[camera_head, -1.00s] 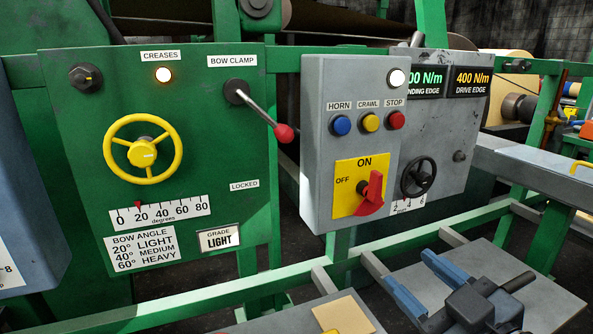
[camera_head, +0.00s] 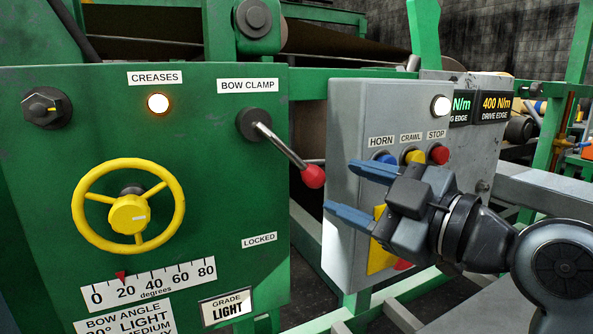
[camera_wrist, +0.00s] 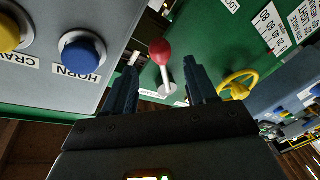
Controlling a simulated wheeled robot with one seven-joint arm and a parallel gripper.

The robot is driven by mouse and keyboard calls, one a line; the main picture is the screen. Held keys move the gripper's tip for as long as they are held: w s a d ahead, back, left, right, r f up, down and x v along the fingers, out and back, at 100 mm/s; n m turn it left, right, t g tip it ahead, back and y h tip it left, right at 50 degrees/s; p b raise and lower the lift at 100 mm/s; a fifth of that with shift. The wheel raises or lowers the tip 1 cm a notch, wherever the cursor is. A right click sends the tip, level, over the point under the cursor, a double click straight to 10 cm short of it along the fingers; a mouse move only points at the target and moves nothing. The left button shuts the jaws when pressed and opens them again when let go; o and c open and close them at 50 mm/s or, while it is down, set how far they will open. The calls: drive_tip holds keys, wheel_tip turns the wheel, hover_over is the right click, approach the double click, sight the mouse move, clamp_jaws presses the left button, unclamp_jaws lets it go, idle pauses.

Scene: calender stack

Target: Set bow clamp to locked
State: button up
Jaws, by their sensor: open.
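The bow clamp lever (camera_head: 282,147) is a metal rod with a red ball knob (camera_head: 313,176). It pivots on a dark hub below the BOW CLAMP label (camera_head: 248,86) and slants down to the right. The LOCKED label (camera_head: 259,240) sits lower on the green panel, below the knob's level. My gripper (camera_head: 338,192) has blue fingers, is open and empty, and points left toward the knob, a little to its right. In the wrist view the red knob (camera_wrist: 160,50) shows beyond and between the two fingertips, apart from them.
The grey box (camera_head: 345,125) with horn, crawl and stop buttons stands close behind my gripper. My gripper hides much of its front. The yellow handwheel (camera_head: 86,222) is at the left of the green panel. The creases lamp (camera_head: 158,103) is lit.

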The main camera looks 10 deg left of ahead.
sight(321, 179)
drive_tip(key=p+x, duration=0.1)
drive_tip(key=x, duration=0.6)
drive_tip(key=shift+w+a, duration=0.25)
drive_tip(key=shift+a, duration=0.05)
clamp_jaws()
idle(0.4)
